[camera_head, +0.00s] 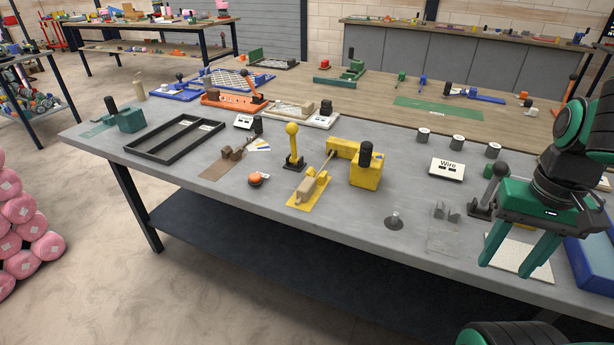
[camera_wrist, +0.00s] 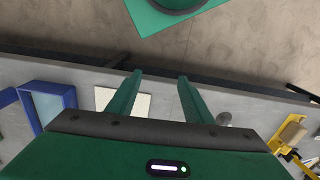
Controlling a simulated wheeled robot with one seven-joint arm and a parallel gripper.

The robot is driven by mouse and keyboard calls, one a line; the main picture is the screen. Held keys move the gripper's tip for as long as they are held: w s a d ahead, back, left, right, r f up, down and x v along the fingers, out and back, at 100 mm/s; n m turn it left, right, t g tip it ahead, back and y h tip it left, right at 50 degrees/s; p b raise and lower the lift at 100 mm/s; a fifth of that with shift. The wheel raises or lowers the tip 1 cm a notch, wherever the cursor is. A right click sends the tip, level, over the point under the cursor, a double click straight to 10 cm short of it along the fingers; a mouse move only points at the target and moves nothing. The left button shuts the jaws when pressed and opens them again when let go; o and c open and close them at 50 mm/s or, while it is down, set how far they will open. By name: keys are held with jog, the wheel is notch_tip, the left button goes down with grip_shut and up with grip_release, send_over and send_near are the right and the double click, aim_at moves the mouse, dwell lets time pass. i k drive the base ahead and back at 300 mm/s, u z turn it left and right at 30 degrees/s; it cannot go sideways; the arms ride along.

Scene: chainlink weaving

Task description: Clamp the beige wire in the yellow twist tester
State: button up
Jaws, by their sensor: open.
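The yellow twist tester (camera_head: 368,178) stands near the middle of the grey bench, with a black knob on its housing. A thin beige rod (camera_head: 328,160), seemingly the beige wire, runs from the housing to a beige block (camera_head: 306,189) on the tester's yellow front plate. I cannot tell whether its ends are held. A yellow lever with a ball top (camera_head: 292,145) stands upright just left of it. My gripper (camera_head: 508,271) is open and empty, far right of the tester, fingers down over the bench's front. In the wrist view my gripper (camera_wrist: 160,77) shows nothing between its fingers; part of the tester (camera_wrist: 287,147) shows at right.
A pale square mat (camera_head: 518,256) and a blue tray (camera_head: 596,262) lie near my gripper.

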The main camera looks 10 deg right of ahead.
aim_at(292, 129)
jog(key=k, duration=1.3)
jog(key=u, duration=0.45)
jog(key=i, duration=1.75)
jog(key=z, duration=0.35)
